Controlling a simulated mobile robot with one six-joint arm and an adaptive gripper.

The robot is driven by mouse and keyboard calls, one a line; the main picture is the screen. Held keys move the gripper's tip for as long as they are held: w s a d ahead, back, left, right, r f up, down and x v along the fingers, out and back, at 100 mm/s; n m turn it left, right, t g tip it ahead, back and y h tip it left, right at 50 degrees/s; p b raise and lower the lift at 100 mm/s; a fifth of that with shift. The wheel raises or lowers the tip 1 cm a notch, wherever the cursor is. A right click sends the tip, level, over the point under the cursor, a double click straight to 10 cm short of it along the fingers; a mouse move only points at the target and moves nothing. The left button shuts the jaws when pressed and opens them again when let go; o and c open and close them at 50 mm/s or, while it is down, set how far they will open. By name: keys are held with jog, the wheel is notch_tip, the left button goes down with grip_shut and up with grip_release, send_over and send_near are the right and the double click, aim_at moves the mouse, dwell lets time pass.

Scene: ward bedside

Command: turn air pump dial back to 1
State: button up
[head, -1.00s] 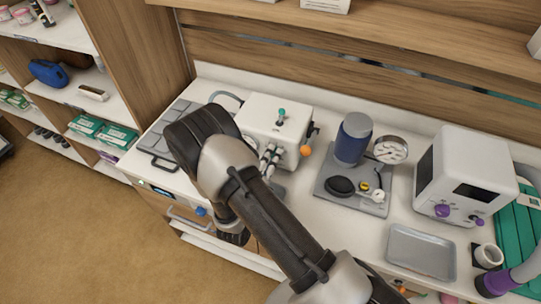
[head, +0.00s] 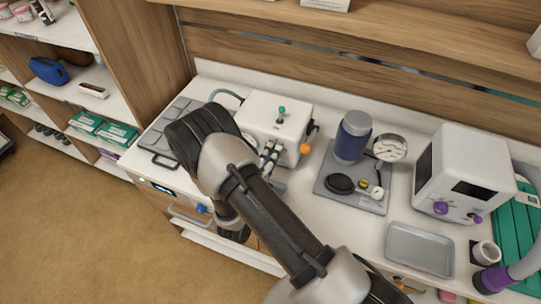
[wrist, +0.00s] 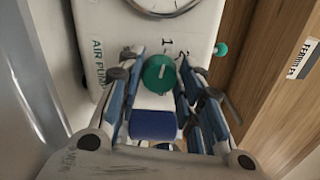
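The teal air pump dial (wrist: 159,74) sits on the face of a white housing (wrist: 103,17) with "AIR PUMP" lettering in the wrist view. A white mark on the dial points up, roughly toward a printed "1" just above it. My gripper (wrist: 161,68) straddles the dial, one blue-padded finger on each side. The fingers look spread, with narrow gaps to the dial; contact is not clear. In the head view my arm hides the dial, and I cannot make out the fingertips.
A white box with hoses (head: 262,110) stands beside my arm on the counter. To its right are a blue canister (head: 352,138), a white monitor (head: 466,175) and a grey tray (head: 420,250). In the wrist view a round gauge (wrist: 160,5) lies above the dial and wood fills the right.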

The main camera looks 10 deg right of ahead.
jog(key=o, duration=0.3)
jog(key=shift+o, duration=0.2)
jog(key=v, duration=1.2)
